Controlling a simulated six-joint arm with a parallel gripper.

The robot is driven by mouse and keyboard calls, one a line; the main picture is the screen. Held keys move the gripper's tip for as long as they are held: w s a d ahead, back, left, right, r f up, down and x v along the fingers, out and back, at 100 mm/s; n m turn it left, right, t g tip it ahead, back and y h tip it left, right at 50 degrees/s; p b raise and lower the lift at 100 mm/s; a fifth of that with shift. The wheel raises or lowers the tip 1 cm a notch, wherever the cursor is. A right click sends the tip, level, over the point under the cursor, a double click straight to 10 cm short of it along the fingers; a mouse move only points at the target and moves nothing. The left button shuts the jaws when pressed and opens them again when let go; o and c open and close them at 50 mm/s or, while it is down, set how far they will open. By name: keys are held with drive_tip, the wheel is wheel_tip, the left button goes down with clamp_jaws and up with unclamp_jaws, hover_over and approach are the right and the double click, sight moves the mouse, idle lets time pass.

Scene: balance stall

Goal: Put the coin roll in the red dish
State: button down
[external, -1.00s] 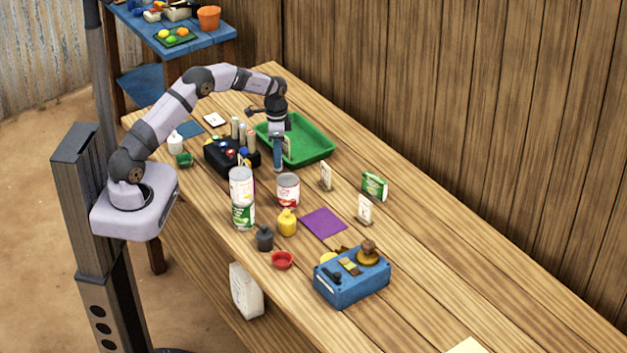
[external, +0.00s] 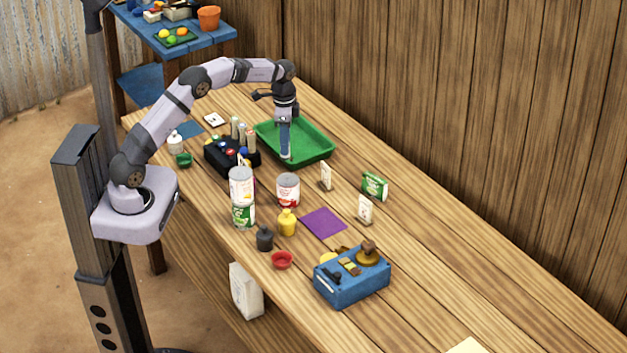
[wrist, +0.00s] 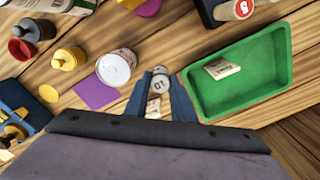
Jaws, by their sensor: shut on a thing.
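The red dish (external: 282,260) stands near the table's front edge, well away from my gripper, beside the dark bottle. It also shows at the upper left of the wrist view (wrist: 22,50) and looks empty.
The purple mat (external: 323,223) is bare. A blue box (external: 351,280) stands right of the dish. The green tray (external: 322,152) holds a small block (wrist: 222,68).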

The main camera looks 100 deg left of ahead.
drive_tip(key=w+d+r+m+p, duration=0.25)
drive_tip(key=w+d+r, duration=0.35)
drive_tip(key=w+d, duration=0.45)
drive_tip(key=m+p, duration=0.2)
drive_tip(key=m, duration=0.5)
hover_over(282, 261)
drive_tip(key=d, duration=0.1)
drive_tip(key=shift+f, duration=2.95)
drive_tip(key=shift+w+f+p, duration=0.1)
drive_tip(key=shift+f+p, duration=0.9)
drive_tip(key=shift+f, duration=2.55)
drive_tip(key=shift+w+f+p, duration=0.1)
drive_tip(key=shift+f+p, duration=0.25)
drive_tip(key=shift+f, duration=1.1)
drive_tip(key=shift+f+n, duration=0.1)
drive_tip(key=shift+n, duration=0.15)
